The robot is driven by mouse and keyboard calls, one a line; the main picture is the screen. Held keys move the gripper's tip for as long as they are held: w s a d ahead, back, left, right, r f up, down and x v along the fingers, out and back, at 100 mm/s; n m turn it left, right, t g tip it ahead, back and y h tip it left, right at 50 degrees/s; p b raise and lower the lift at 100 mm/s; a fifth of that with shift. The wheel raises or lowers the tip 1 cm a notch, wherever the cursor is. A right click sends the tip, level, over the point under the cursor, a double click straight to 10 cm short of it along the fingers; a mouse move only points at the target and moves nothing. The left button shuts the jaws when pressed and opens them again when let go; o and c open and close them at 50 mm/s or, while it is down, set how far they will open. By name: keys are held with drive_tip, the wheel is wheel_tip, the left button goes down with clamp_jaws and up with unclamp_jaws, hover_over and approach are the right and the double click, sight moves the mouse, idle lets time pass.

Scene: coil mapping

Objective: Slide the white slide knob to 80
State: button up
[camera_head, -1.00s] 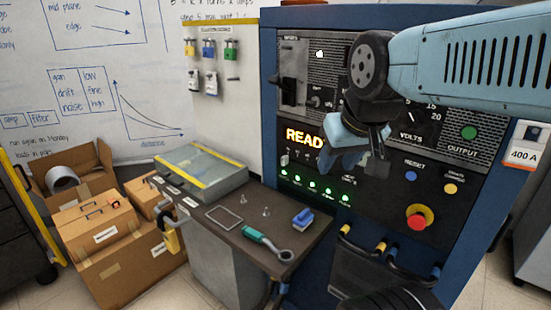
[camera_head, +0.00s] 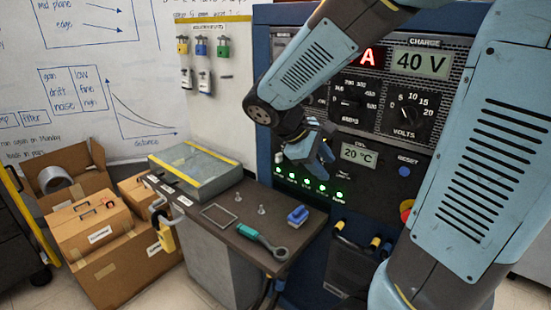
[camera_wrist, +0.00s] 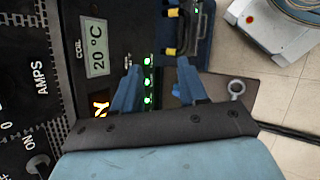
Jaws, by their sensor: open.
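My gripper (camera_head: 312,162) is in front of the lower left part of the dark control panel (camera_head: 380,185), just above the row of green lights. Its two blue fingers are apart with nothing between them; they also show in the wrist view (camera_wrist: 158,68), over the panel's lower edge. I cannot clearly identify the white slide knob. A small pale piece (camera_head: 279,157) at the panel's left edge, beside my gripper, may be it, but it is too small to tell. No scale mark of 80 for it is readable. My arm and gripper hide much of the panel's left side.
Dials labelled AMPS (camera_head: 354,103) and VOLTS (camera_head: 407,107) and a 20 °C display (camera_head: 358,154) are right of my gripper. A bench (camera_head: 230,228) below holds a wrench (camera_head: 262,243) and a blue-handled block (camera_head: 298,215). Cardboard boxes (camera_head: 100,239) stand at left.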

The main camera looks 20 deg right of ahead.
drive_tip(key=w+a+f+n+t+h, duration=0.1)
drive_tip(key=w+a+f+n+h, duration=0.1)
drive_tip(key=w+n+h, duration=0.3)
drive_tip(key=w+a+f+n+t+h, duration=0.1)
drive_tip(key=w+a+f+n+t, duration=0.15)
drive_tip(key=w, duration=0.35)
drive_tip(key=n+t+h, duration=0.1)
drive_tip(key=n+t, duration=0.6)
drive_tip(key=n, duration=0.2)
approach(276, 156)
drive_tip(key=x, duration=0.9)
drive_tip(key=shift+w+d+f, duration=0.1)
drive_tip(key=shift+d, duration=0.15)
drive_tip(key=shift+c, duration=0.4)
clamp_jaws()
